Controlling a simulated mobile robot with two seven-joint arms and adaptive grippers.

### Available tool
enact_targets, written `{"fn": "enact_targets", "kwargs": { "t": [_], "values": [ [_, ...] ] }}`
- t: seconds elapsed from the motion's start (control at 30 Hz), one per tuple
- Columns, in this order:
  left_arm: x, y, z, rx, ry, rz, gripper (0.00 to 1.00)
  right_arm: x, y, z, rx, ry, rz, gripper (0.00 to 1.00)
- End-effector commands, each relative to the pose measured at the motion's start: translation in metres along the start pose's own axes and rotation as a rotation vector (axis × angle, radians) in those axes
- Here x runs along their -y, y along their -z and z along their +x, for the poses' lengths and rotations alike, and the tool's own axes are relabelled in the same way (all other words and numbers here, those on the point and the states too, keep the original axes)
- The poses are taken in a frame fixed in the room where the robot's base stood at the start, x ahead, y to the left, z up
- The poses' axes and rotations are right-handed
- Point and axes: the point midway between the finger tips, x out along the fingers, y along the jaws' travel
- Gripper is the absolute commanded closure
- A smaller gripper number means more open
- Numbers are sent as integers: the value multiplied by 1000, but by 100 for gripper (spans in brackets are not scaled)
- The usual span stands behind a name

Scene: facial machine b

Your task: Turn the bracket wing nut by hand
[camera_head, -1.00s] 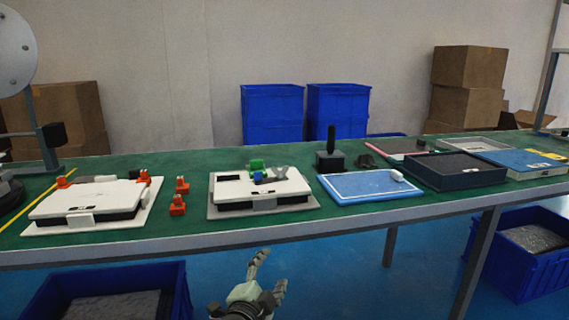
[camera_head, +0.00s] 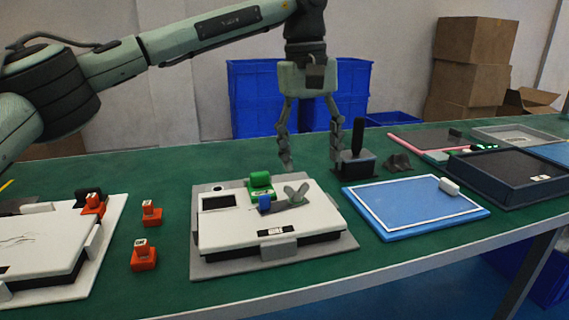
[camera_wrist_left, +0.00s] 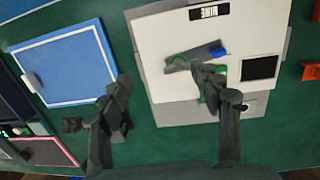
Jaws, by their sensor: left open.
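The grey wing nut (camera_head: 297,192) stands on a grey bracket (camera_head: 288,204) on top of the white machine (camera_head: 270,222). A blue block (camera_head: 265,204) and a green part (camera_head: 261,181) sit to its left. My left gripper (camera_head: 311,163) points down, open and empty, above and behind the wing nut. In the left wrist view, the gripper (camera_wrist_left: 163,80) has its fingers spread. The bracket (camera_wrist_left: 205,52) shows near the right finger, which partly covers the green part. My right gripper is in neither current view.
A blue framed panel (camera_head: 415,206) lies right of the machine. A black upright handle on a block (camera_head: 357,160) stands behind the panel. Orange pieces (camera_head: 144,256) and another white machine (camera_head: 40,245) are on the left. Green table shows between them.

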Motion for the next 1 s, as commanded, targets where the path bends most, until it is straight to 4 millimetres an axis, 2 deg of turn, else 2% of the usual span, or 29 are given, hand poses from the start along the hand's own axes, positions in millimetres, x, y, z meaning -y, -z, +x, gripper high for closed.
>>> {"fn": "enact_targets", "kwargs": {
  "t": [0.07,0.17,0.37,0.6,0.73,1.0],
  "values": [
    [13,7,-13,-40,53,8,36,0,-3,0,5,0,0,52],
    [21,11,-13,-57,82,11,36,0,-6,1,12,-1,0,52],
    [24,12,17,-54,83,12,36,0,-14,-1,30,-3,-1,52],
    [26,14,50,-54,80,11,36,-4,-8,-8,12,-10,-6,52],
    [26,14,58,-55,78,11,36,-4,-8,-8,12,-12,-6,52],
    [26,14,59,-55,78,11,36,-5,-7,-8,10,-12,-6,52]
  ]
}}
